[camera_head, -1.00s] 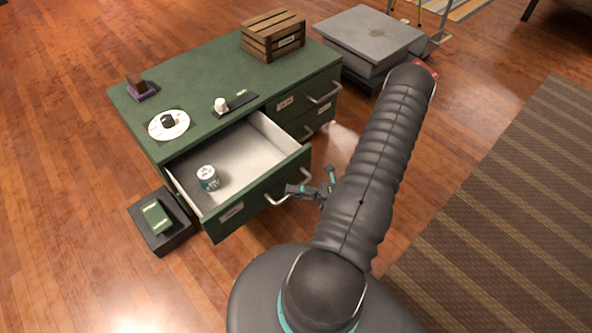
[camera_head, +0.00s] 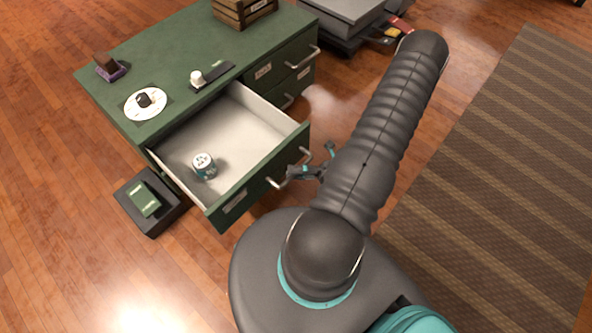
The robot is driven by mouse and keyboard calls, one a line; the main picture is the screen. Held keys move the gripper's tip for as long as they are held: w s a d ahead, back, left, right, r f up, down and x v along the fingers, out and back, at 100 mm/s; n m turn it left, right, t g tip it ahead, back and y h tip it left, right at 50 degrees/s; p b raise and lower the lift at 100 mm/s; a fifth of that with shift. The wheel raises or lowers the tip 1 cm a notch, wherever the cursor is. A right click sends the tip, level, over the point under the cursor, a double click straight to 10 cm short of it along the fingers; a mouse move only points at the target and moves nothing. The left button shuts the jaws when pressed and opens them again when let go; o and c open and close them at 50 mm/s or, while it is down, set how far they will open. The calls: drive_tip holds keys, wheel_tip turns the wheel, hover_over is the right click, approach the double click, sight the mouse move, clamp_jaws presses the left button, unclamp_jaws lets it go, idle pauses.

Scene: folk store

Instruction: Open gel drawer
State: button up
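The drawer (camera_head: 262,183) on the left of the green cabinet (camera_head: 165,60) is pulled well out, with its pale inside showing. I cannot read the label on its front, so I cannot tell whether it is the gel drawer. A small white and teal tin (camera_head: 204,165) stands upright inside it. A metal bar handle (camera_head: 305,155) is on the drawer front. My gripper (camera_head: 311,163) is at this handle, its fingers spread apart. One finger overlaps the handle in view; whether it touches is unclear. My arm hides part of the gripper.
Closed drawers (camera_head: 292,62) are on the cabinet's right. A white plate (camera_head: 146,102) with a dark item, a white cup (camera_head: 197,78) and a wooden crate (camera_head: 240,8) sit on top. A black box (camera_head: 150,225) stands left on the floor. A striped rug (camera_head: 500,170) lies right.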

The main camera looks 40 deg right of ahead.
drive_tip(key=shift+d, duration=0.1)
drive_tip(key=v, duration=1.2)
idle(0.6)
